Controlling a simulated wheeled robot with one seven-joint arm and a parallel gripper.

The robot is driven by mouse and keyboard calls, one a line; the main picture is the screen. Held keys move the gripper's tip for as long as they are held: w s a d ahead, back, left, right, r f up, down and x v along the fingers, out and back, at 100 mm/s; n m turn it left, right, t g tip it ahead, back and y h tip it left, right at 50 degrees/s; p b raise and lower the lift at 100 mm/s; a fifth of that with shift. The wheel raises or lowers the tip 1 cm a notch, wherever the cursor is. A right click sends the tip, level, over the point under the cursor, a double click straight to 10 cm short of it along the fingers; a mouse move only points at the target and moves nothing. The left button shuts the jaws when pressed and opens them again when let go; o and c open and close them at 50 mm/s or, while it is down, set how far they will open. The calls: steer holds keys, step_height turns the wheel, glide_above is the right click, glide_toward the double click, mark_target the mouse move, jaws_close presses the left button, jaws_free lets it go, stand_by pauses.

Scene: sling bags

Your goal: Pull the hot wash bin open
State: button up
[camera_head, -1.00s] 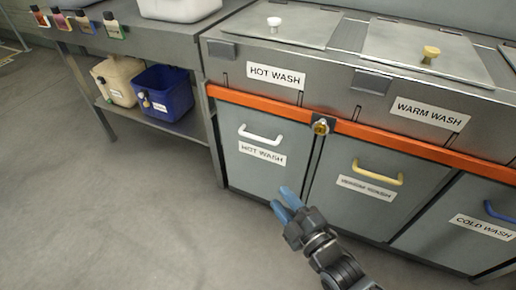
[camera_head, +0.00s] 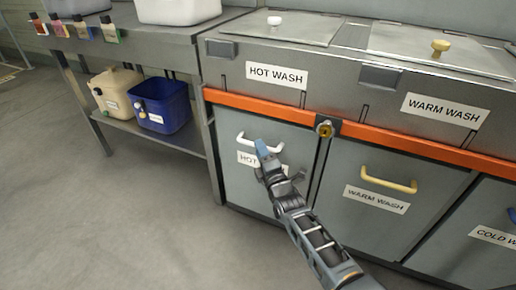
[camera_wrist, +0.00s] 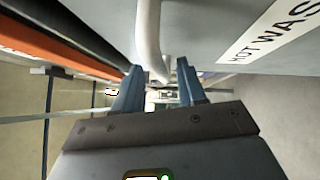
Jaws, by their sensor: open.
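The hot wash bin (camera_head: 236,186) is a grey front panel below the orange rail, and it looks shut. Its white handle (camera_head: 246,138) is partly hidden by my gripper (camera_head: 262,148) in the head view. A label under the handle is mostly covered by my arm. In the wrist view the white handle (camera_wrist: 149,40) runs down toward the gap between the two blue fingers of my gripper (camera_wrist: 156,82). The fingers are apart, one on each side of the handle's lower end. I cannot tell whether either finger touches it.
The warm wash bin's yellow handle (camera_head: 388,181) is to the right. A shelf with a beige container (camera_head: 115,92) and a blue container (camera_head: 165,98) stands left. Open floor lies in front.

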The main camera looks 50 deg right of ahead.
steer(key=shift+x, duration=1.4)
steer(key=shift+c, duration=0.3)
jaws_close()
steer(key=shift+a, duration=0.1)
